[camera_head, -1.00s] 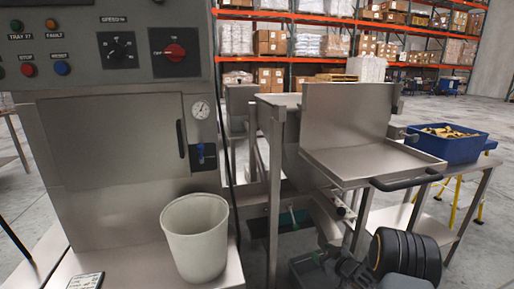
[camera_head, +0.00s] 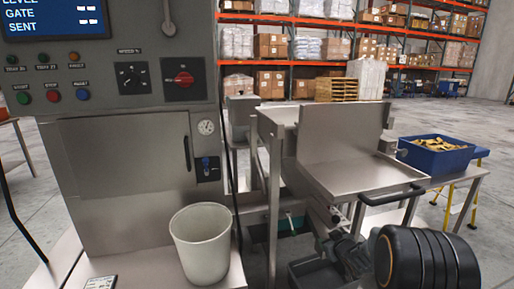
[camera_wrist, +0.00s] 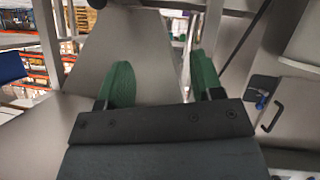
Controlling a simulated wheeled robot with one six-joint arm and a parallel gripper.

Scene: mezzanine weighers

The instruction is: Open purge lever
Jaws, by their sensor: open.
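A small blue lever (camera_head: 206,163) sits upright on a dark plate on the front of the grey cabinet, just under a round gauge (camera_head: 206,127) and right of the door handle. It also shows at the right of the wrist view (camera_wrist: 260,102). My gripper (camera_wrist: 160,82) is open, with two green fingers apart and nothing between them. It is clear of the lever, which lies well to the right of the fingers in that view. In the head view my dark arm is at lower right; its fingertips are hard to make out there.
A beige bucket (camera_head: 202,245) stands on the ledge below the lever. A steel hopper with a flat tray (camera_head: 365,177) stands right of the cabinet, near my arm. A blue bin (camera_head: 437,160) is farther right. The cabinet's upper panel has several buttons and knobs.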

